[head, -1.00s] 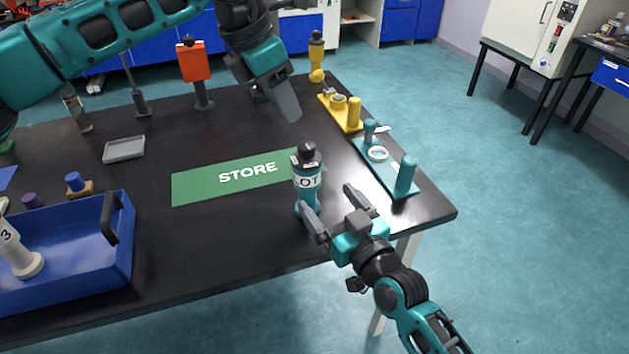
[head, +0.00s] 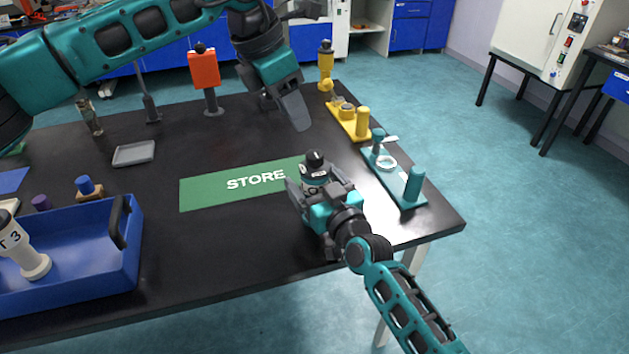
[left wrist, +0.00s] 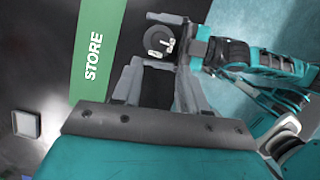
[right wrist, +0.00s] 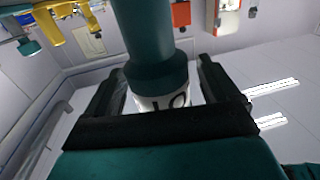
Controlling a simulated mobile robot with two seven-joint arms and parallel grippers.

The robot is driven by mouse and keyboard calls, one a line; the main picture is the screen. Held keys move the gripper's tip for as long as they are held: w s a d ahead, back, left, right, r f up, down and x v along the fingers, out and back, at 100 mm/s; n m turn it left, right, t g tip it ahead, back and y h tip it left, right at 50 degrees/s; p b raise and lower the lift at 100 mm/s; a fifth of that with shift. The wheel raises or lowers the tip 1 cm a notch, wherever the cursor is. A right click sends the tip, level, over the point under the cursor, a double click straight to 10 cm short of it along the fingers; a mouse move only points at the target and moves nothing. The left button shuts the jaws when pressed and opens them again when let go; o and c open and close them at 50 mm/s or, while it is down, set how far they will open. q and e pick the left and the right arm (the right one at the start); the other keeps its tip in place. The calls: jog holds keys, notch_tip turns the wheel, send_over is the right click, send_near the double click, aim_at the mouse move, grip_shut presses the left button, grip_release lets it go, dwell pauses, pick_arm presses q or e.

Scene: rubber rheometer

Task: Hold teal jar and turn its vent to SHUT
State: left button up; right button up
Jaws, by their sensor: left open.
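The teal jar (head: 316,180) stands upright near the table's right end, with a black cap and white label. In the left wrist view its black top (left wrist: 160,40) has small white marks, too small to read as a vent setting. My right gripper (head: 314,188) is around the jar at label height, one finger on each side. In the right wrist view the jar (right wrist: 155,50) is between the fingers, with a gap visible, so this gripper looks open. My left gripper (head: 300,126) is open and empty, above the table behind the jar; its fingers hide little of the cap.
The green STORE mat (head: 230,187) lies left of the jar. A teal stand (head: 394,180) and a yellow stand (head: 350,122) are at the right edge. A blue tray (head: 110,262) is at front left, a red sign (head: 204,70) at the back.

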aim_at(315, 153)
jog(key=c, duration=1.1)
pick_arm(q)
jog(key=shift+o, duration=1.7)
jog(key=shift+w+d+r+n, duration=0.1)
jog(key=shift+w+n, duration=0.05)
jog(key=shift+n, duration=0.35)
jog(key=w+d+r+n+g+y, duration=0.1)
jog(key=d+n+y, duration=0.1)
jog(key=n, duration=1)
jog(key=w+d+r+n+g+y, duration=0.1)
jog(key=d+r+n+y, duration=0.1)
jog(key=n, duration=1)
jog(key=f, duration=1.2)
jog(key=shift+s+a+f, duration=0.15)
jog(key=shift+s+a, duration=0.1)
jog(key=shift+c, duration=0.3)
